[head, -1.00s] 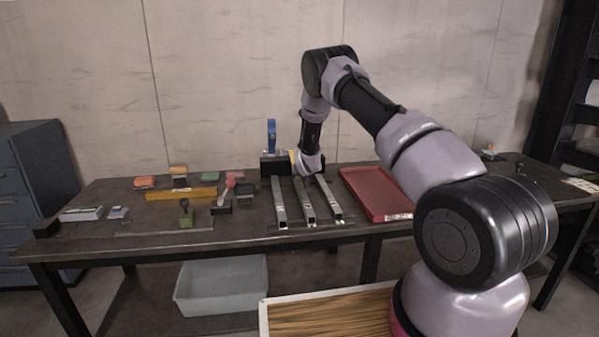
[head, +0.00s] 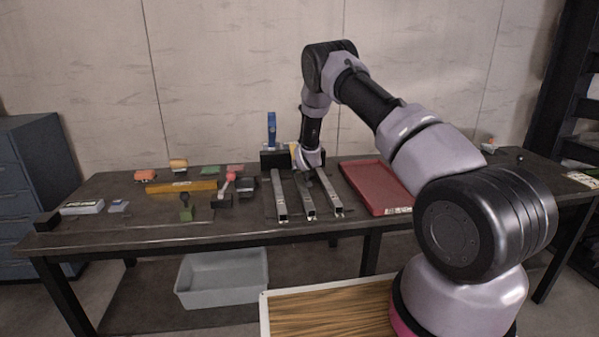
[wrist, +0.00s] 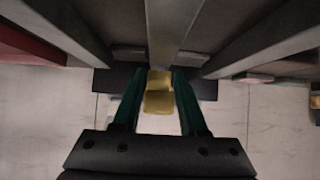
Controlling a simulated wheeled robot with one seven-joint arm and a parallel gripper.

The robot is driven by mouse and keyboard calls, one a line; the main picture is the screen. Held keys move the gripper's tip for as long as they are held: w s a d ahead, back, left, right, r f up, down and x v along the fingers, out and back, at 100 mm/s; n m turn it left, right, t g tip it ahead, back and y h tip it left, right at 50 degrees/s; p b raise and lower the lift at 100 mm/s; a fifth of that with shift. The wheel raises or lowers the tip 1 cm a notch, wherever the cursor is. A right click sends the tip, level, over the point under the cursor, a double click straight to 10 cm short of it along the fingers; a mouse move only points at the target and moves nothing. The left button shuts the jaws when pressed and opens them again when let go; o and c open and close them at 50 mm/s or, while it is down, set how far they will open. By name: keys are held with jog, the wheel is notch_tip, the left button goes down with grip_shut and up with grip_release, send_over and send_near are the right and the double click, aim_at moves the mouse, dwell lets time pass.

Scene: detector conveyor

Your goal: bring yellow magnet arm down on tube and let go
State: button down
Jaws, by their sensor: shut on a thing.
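The yellow magnet arm shows in the wrist view as a yellow block (wrist: 158,101) between my green fingers. My gripper (wrist: 157,78) is shut on it. In the head view a yellow piece (head: 293,149) shows beside my wrist, partly hidden by it. My gripper (head: 309,174) is over the back end of the middle tube (head: 305,199), a long grey metal bar. In the wrist view this tube (wrist: 172,25) runs up from the yellow block. I cannot tell whether the yellow arm touches it.
Similar grey bars lie left (head: 279,195) and right (head: 329,195) of the middle one. A blue upright piece (head: 271,129) stands behind on the black block (head: 271,160). A red tray (head: 375,187) lies to the right. Several small tools and a yellow bar (head: 182,187) lie left.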

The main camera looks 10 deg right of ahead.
jog(key=shift+s+f, duration=0.1)
jog(key=shift+f, duration=0.1)
dwell(0.3)
jog(key=shift+c, duration=2.2)
grip_release()
jog(key=shift+r, duration=0.1)
jog(key=shift+s+r, duration=0.25)
jog(key=shift+r, duration=0.15)
jog(key=v, duration=0.9)
jog(key=shift+s+r, duration=0.15)
jog(key=shift+s, duration=0.25)
